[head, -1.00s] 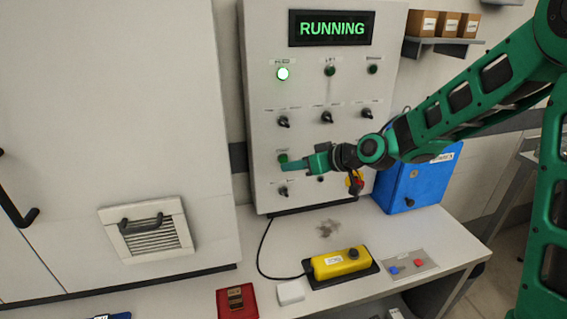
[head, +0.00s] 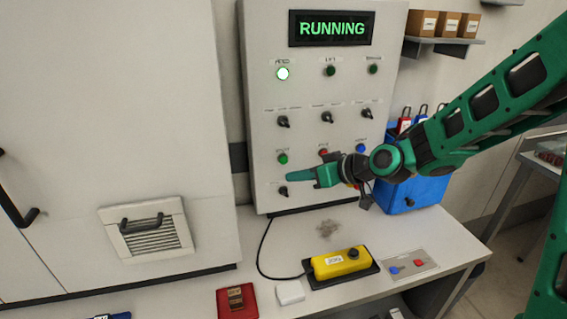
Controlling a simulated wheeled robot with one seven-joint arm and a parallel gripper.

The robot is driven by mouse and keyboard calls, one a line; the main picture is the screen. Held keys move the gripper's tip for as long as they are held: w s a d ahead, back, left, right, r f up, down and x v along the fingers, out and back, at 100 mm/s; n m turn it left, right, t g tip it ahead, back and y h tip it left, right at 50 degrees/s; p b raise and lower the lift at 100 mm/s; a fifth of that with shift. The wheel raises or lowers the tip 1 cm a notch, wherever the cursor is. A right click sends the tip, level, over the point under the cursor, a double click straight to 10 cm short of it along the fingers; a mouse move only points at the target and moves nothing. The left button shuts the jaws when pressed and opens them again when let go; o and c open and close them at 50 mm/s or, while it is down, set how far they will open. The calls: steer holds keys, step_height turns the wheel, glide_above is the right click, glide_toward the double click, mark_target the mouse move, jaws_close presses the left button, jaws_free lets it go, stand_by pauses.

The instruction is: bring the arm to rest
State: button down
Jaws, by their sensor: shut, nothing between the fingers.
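My gripper (head: 290,175) is shut and empty, its fingers pointing left. It is in front of the lower part of the grey control panel (head: 262,45), just below the green button (head: 283,159) and above the lower left knob (head: 283,191). I cannot tell whether it touches the panel. My green arm reaches in from the right and hides part of the panel's lower right. The panel's display (head: 332,28) reads RUNNING, and the lamp at the upper left (head: 283,74) is lit.
Below, the bench (head: 440,247) holds a yellow pendant box (head: 341,263), a red tray (head: 222,305) and a small white block (head: 290,292). A blue box (head: 428,190) with padlocks stands right of the panel, partly behind my arm. A white cabinet (head: 100,80) fills the left.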

stand_by(0.3)
steer(key=s+d+f+m+g+h, duration=0.1)
steer(key=s+d+m+h, duration=0.3)
steer(key=d, duration=0.8)
steer(key=s+d+f+m+g+h, duration=0.15)
steer(key=s+d+h, duration=0.35)
steer(key=d, duration=0.7)
steer(key=s+d+m+g, duration=0.1)
steer(key=s+d+m, duration=0.2)
steer(key=s, duration=0.5)
steer(key=s+d+r+m+g, duration=0.1)
steer(key=s+d+m+g, duration=0.1)
steer(key=s+d, duration=0.4)
steer(key=s+d+m+g, duration=0.1)
steer(key=s+d+m, duration=0.3)
steer(key=s, duration=0.7)
steer(key=shift+s+d+r+g+h, duration=0.15)
steer(key=shift+d+r+g+h, duration=0.1)
steer(key=shift+d+g+h, duration=0.2)
